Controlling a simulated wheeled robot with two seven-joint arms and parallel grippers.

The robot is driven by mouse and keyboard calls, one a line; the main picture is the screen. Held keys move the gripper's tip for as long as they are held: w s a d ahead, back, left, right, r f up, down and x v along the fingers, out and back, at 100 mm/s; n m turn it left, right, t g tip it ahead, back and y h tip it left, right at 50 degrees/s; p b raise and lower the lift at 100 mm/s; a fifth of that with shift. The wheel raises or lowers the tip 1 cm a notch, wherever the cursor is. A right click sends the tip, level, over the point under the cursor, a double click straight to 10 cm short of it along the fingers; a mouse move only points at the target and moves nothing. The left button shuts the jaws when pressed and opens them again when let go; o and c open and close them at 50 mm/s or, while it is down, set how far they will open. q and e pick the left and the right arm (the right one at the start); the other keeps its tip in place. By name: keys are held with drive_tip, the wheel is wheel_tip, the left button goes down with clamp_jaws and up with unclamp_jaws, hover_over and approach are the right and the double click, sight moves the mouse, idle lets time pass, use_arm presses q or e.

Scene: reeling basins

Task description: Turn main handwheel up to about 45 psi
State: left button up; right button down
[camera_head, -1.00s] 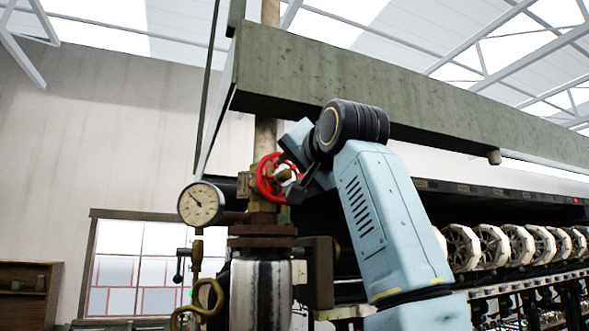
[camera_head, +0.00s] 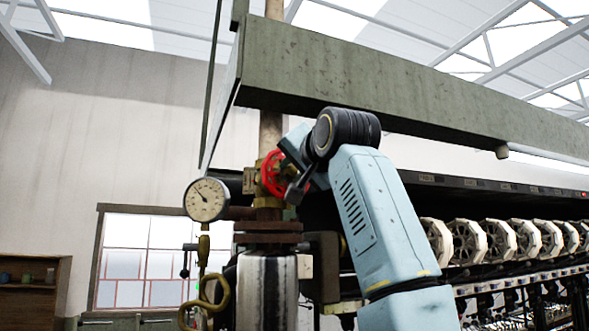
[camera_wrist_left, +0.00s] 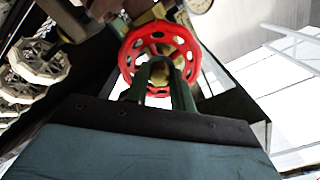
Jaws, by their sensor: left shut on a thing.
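The red main handwheel (camera_head: 270,172) sits on a brass valve on the vertical pipe, and it shows face-on in the left wrist view (camera_wrist_left: 131,52). My left gripper (camera_head: 285,184) is at the wheel and partly covers it in the head view. In the left wrist view its two green fingers (camera_wrist_left: 160,74) reach the wheel's middle and are shut on it. The round white pressure gauge (camera_head: 206,200) is left of the valve. Its dark needle points to the upper left; the numbers are too small to read. My right gripper is not in view.
A large grey-green beam (camera_head: 390,88) runs just above my arm. A flanged pipe joint (camera_head: 267,238) is below the valve. A row of pale reels (camera_head: 467,241) is on the right. A brown shelf (camera_head: 32,285) stands at the far left.

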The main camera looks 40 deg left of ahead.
use_arm(q)
drive_tip(key=n, duration=0.7)
drive_tip(key=o, duration=0.9)
drive_tip(key=shift+c, duration=0.2)
